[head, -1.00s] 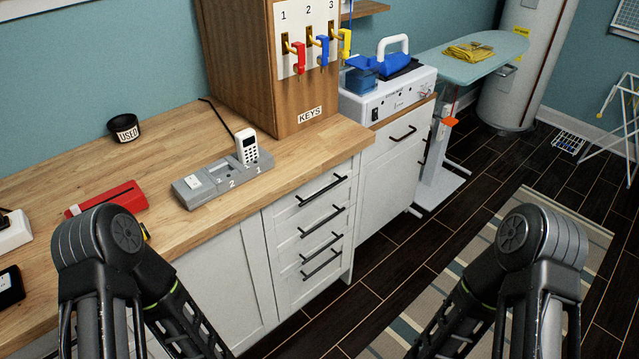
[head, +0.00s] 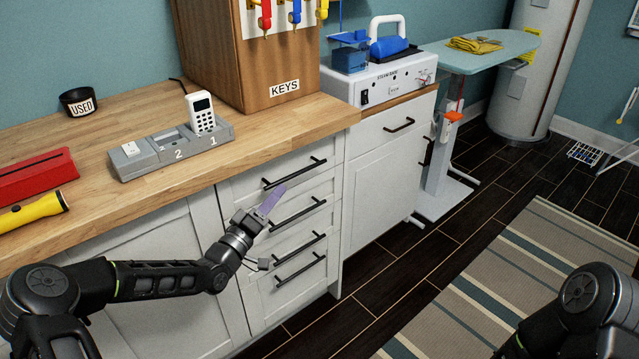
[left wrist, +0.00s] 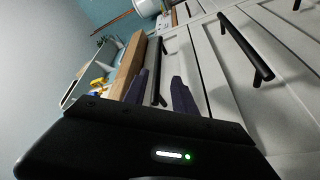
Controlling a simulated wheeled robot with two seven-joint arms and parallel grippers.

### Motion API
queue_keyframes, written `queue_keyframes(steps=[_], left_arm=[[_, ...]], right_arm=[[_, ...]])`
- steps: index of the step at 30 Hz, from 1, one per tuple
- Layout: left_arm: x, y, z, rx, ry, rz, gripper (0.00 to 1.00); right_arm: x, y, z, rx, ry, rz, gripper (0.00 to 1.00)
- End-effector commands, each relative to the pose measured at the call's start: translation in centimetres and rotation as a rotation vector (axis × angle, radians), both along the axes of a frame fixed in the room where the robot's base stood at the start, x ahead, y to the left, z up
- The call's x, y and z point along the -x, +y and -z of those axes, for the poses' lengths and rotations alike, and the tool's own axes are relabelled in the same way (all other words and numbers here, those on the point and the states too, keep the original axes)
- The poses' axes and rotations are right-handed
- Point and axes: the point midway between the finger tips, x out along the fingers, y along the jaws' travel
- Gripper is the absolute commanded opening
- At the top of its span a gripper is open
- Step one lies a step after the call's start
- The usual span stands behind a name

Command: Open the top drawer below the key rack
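The key rack (head: 288,14) with hanging keys is on the wooden cabinet marked KEYS. Below the counter is a white stack of several drawers with black bar handles. The top drawer (head: 324,160) is closed, flush with the stack; its handle (head: 294,173) also shows in the left wrist view (left wrist: 157,70). My left gripper (head: 272,200) is just in front of and below that handle. In the left wrist view its two purple fingers (left wrist: 161,90) are apart, with the top handle lined up between them. I cannot tell whether they touch it. My right gripper is out of view.
The second handle (head: 298,214) is close below my left gripper. The wooden counter (head: 160,185) overhangs the drawers and holds a grey card-reader dock (head: 165,150), a red case (head: 38,178) and a yellow flashlight (head: 35,212). Floor in front of the drawers is clear.

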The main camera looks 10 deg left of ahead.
Motion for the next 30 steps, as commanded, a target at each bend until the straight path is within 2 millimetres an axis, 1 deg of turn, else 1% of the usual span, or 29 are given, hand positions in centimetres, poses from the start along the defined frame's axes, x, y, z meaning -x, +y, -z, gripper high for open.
queue_keyframes(steps=[4, 13, 17, 20, 30], left_arm=[[0.3, -0.1, -0.4, 0.065, 0.002, 0.02, 0.33], [0.3, -0.2, -0.3, 0.068, 0.007, 0.021, 0.33], [-0.2, -0.4, -0.4, 0.067, 0.008, 0.021, 0.33], [-1.2, -0.8, -0.6, 0.067, 0.006, 0.022, 0.33], [-5.8, -2.6, -1.6, 0.067, 0.007, 0.021, 0.33]], right_arm=[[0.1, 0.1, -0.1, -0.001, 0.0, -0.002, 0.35], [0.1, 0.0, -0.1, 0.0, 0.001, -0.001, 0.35], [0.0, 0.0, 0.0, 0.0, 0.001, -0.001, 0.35], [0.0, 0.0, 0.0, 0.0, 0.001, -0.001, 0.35], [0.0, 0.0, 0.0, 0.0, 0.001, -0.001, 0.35]])
